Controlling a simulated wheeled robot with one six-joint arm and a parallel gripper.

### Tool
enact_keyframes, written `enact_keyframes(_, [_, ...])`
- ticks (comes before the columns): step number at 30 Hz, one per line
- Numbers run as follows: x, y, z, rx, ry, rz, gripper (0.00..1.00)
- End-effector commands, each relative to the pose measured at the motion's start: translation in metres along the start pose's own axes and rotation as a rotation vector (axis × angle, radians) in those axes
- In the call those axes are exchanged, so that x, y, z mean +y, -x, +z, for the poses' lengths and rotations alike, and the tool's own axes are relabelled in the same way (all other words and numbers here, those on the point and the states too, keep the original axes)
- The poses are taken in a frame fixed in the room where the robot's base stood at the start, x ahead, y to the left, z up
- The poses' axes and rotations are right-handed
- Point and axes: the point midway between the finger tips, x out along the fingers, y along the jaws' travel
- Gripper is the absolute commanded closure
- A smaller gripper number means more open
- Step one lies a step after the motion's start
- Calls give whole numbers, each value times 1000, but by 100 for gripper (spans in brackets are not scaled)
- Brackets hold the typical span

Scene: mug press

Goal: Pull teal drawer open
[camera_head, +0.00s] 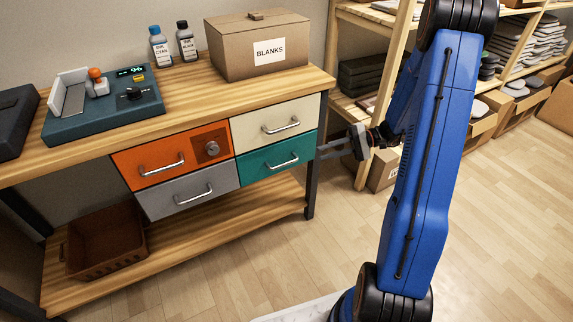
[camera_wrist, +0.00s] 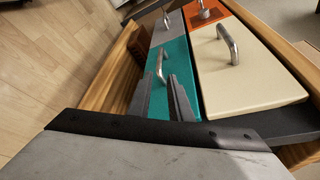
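The teal drawer (camera_head: 262,165) is shut at the lower right of the bench's drawer block, with a silver bar handle (camera_head: 282,162) across its front. In the wrist view the teal drawer front (camera_wrist: 180,55) lies ahead, and its handle (camera_wrist: 161,66) shows just beyond the fingertips. My gripper (camera_head: 320,151) is to the right of the drawer, its fingers pointing left toward it.
A cream drawer (camera_head: 277,118) sits above, an orange drawer (camera_head: 165,160) with a round knob at upper left, and a grey drawer (camera_head: 187,190) at lower left. All look shut. The bench leg (camera_head: 311,160) stands near my gripper. The floor (camera_head: 270,270) in front is clear.

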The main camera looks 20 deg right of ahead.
Motion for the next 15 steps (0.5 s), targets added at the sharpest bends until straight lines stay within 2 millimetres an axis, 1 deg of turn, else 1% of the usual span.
enact_keyframes(1, [0, -10, 1, -3, -1, 2, 82])
enact_keyframes(3, [0, -23, 1, -3, -1, 2, 82])
enact_keyframes(15, [1, -93, 1, -3, -1, 4, 82])
